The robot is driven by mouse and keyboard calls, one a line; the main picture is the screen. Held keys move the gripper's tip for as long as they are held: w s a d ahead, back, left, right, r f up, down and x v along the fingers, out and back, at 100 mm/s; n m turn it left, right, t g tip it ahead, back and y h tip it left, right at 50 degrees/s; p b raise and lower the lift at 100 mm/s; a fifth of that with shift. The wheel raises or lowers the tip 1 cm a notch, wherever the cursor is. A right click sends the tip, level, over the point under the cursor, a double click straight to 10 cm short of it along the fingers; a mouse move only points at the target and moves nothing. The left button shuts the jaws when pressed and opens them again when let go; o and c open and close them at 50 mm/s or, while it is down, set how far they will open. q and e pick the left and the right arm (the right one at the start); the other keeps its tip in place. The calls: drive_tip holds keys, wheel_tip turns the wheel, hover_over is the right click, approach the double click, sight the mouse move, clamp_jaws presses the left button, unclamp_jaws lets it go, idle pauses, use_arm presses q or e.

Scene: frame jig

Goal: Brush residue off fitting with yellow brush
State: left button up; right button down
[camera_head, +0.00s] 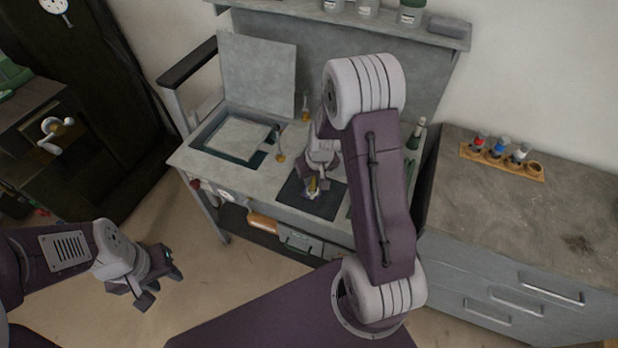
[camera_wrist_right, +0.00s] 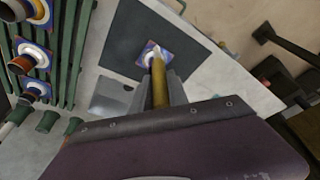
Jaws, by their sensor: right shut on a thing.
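The yellow brush (camera_wrist_right: 159,82) is held in my right gripper (camera_wrist_right: 161,88), which is shut on it. Its pale tip reaches the fitting (camera_wrist_right: 150,54), a small piece with a blue and white square base lying on a dark mat (camera_wrist_right: 128,28). The tip overlaps the fitting, but I cannot tell if it touches. In the head view the brush (camera_head: 313,184) points down at the mat (camera_head: 325,205), with my right arm above it. My left gripper (camera_head: 162,281) is open and empty, out in front of the bench at the left.
A green slatted rack (camera_wrist_right: 68,50) with several similar fittings stands beside the mat. A square recessed tray (camera_head: 262,157) is at the bench's left. Small bottles stand on the shelf (camera_head: 440,36). A wooden holder with jars (camera_head: 515,170) sits on the right cabinet.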

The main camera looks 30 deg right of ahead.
drive_tip(key=shift+s+d+r, duration=0.2)
drive_tip(key=shift+s+r, duration=0.05)
drive_tip(key=shift+s, duration=0.05)
drive_tip(key=shift+w+a+p, duration=0.35)
drive_tip(key=shift+w+p, duration=0.15)
drive_tip(key=shift+p, duration=0.25)
use_arm(q)
drive_tip(key=shift+r, duration=0.45)
use_arm(e)
drive_tip(key=shift+w+a+f, duration=0.15)
drive_tip(key=shift+w+f, duration=0.05)
